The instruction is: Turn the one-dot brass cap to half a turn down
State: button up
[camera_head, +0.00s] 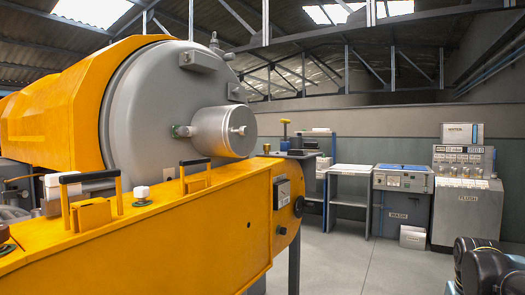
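I cannot make out a one-dot brass cap; no dots are legible at this size. A small yellow knob (285,123) stands upright above a dark, tray-like top behind the orange housing, and a smaller yellow piece (267,149) shows left of it. I cannot tell whether either is a brass cap. The citrus extractor has a large grey drum (150,100) with a smaller grey cylinder (222,132) on its face. A dark rounded arm part, probably mine, shows at the lower right; no gripper fingers are visible.
The long orange housing (190,232) with black handles (195,163) fills the left and front. A white-topped table (350,169), a blue-topped cabinet (403,182) and a grey control console (467,205) stand along the back right. The grey floor (360,262) between is clear.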

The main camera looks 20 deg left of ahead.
aim_at(267, 147)
jog(key=u, duration=0.45)
jog(key=i, duration=1)
jog(key=u, duration=0.55)
